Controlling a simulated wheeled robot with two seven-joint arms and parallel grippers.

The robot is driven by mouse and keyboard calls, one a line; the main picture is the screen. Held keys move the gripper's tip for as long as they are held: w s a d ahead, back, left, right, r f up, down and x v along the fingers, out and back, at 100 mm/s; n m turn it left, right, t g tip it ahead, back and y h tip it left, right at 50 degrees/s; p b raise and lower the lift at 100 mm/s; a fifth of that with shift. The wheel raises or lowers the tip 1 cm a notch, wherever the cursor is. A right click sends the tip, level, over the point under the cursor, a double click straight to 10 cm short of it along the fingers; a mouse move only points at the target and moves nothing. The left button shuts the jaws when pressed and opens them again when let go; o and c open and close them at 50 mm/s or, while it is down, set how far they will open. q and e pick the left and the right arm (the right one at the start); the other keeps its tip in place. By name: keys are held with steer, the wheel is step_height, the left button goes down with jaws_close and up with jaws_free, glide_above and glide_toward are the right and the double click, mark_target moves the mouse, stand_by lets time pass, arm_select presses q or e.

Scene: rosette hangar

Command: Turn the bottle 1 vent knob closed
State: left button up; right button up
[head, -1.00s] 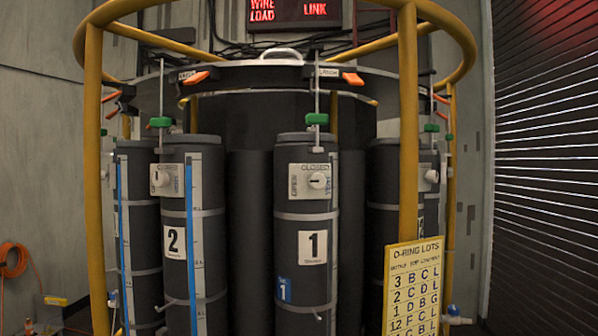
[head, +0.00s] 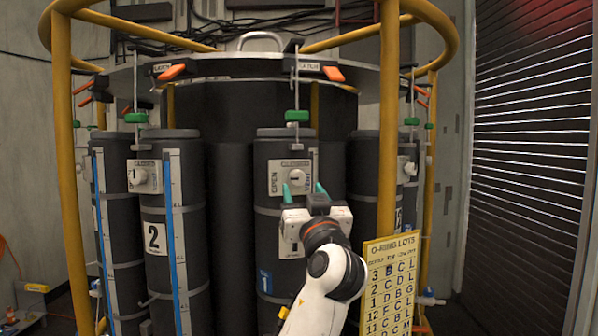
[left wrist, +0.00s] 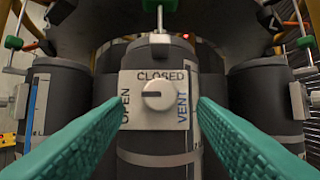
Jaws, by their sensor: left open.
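Bottle 1 (head: 265,215) is a dark upright cylinder in the middle of the head view. Its white vent plate (head: 275,176) carries a round pale knob (head: 297,177). In the left wrist view the knob (left wrist: 157,95) is near the centre, with CLOSED above, OPEN at left and VENT at right. A bar on the knob looks level, not toward CLOSED; which end points is unclear. My left gripper (head: 303,190) is open and in front of the plate, its teal fingers (left wrist: 158,108) on either side of the knob, apart from it. My right gripper is not in view.
Bottle 2 (head: 153,205) stands to the left, and another bottle (head: 365,165) to the right. A yellow post (head: 388,130) and a yellow lot sign (head: 390,285) stand right of my left arm. A green clamp (head: 297,116) sits above bottle 1.

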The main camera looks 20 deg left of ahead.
mark_target(298, 181)
arm_select(q)
steer(key=p+x, duration=0.1)
steer(key=x, duration=0.2)
steer(key=shift+w+a+r, duration=0.2)
steer(key=shift+w+r, duration=0.05)
steer(key=shift+w+a+p, duration=0.15)
steer(key=shift+w+p, duration=0.15)
steer(key=shift+c, duration=0.2)
steer(key=c, duration=0.9)
steer(key=shift+c, duration=0.2)
